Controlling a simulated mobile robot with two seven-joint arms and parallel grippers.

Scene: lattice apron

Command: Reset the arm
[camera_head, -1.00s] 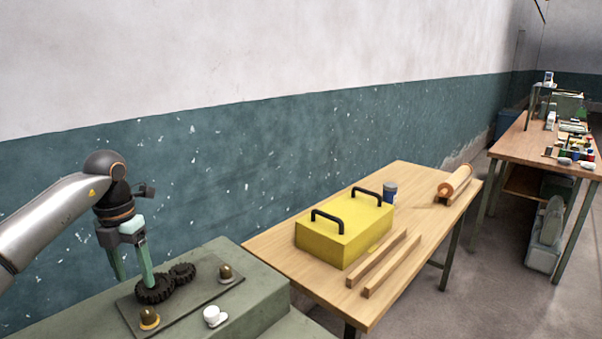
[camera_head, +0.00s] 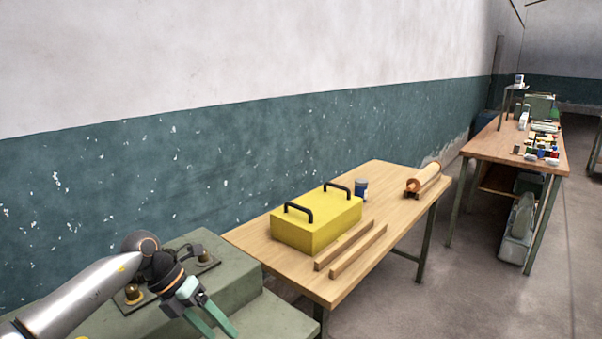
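My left arm comes in from the lower left. My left gripper (camera_head: 221,333) hangs low in front of the green machine bench, its two pale green fingers spread apart with nothing seen between them. The fingertips are at the bottom edge of the picture. My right gripper is not in view.
The green bench (camera_head: 275,322) bears a dark plate with brass knobs (camera_head: 132,294), partly hidden by my arm. A wooden table (camera_head: 385,180) holds a yellow box (camera_head: 310,232), a blue can (camera_head: 361,190), wooden strips (camera_head: 357,250) and a copper-coloured roll (camera_head: 423,177). A cluttered table (camera_head: 480,147) stands farther right.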

